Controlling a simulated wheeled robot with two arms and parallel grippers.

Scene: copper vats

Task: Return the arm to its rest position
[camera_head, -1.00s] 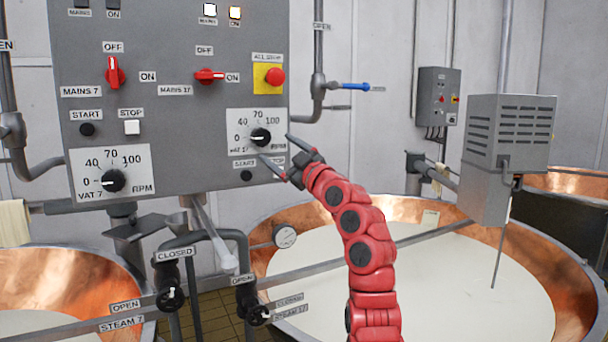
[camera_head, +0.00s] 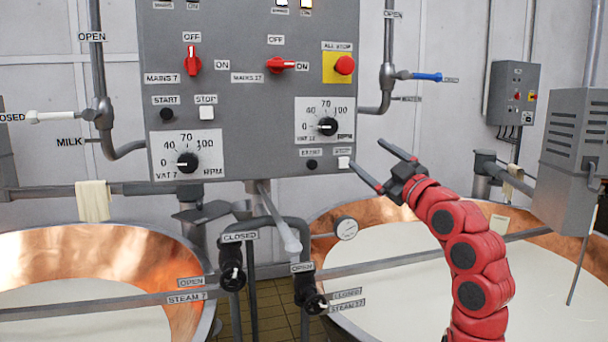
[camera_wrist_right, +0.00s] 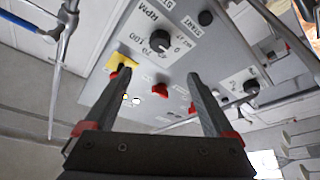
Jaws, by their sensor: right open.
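My right arm is red and comes up from the bottom right in the head view. Its gripper (camera_head: 381,167) is open and empty, in front of the lower right corner of the grey control panel (camera_head: 238,95). The fingertips point up and left, just right of the stop button (camera_head: 344,162) and below the right-hand speed dial (camera_head: 327,126). In the right wrist view the two dark fingers (camera_wrist_right: 158,85) are spread, with nothing between them but the panel behind. I cannot tell the exact gap to the panel. My left gripper is not in view.
Copper vats of milk stand at left (camera_head: 150,250) and right (camera_head: 540,240). Steam pipes with black valves (camera_head: 316,304) run in front. A grey motor box (camera_head: 577,150) hangs over the right vat. A blue-handled valve (camera_head: 426,77) is right of the panel.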

